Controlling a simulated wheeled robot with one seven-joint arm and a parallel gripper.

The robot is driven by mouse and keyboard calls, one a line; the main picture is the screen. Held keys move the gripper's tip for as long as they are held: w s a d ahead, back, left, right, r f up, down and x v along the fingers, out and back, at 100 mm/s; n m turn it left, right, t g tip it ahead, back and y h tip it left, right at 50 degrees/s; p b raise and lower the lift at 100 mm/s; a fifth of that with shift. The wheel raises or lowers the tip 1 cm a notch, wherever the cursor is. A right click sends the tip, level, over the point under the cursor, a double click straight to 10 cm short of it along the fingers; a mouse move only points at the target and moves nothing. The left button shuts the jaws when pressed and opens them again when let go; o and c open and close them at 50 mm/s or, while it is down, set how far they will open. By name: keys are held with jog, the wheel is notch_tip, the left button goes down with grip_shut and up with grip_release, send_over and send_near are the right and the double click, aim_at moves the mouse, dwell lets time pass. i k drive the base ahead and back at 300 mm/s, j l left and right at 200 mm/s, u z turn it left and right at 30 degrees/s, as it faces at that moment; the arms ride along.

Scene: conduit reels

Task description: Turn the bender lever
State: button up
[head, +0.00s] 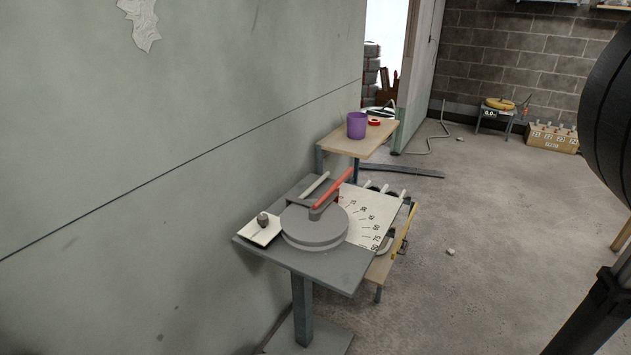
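The bender lever (333,188) has a red handle that slants up and to the right from a dark bracket on the round grey bender disc (313,235). The disc sits on a grey pedestal table (340,268) by the wall. A white plate (368,212) with angle marks and numbers lies to the right of the disc, and the lever points past its far left end. A short grey rod (315,185) lies behind the lever. My gripper is not in view, and no fingers touch the lever. A large dark part of my own body fills the right edge.
A wooden-topped table (372,139) behind holds a purple cup (357,125) and a red ring (374,122). The wall stands close on the left. The floor (500,230) to the right is mostly open.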

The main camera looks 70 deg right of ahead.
aim_at(333, 191)
jog(key=z, duration=1.4)
jog(key=k+z, duration=0.1)
jog(key=k, duration=0.4)
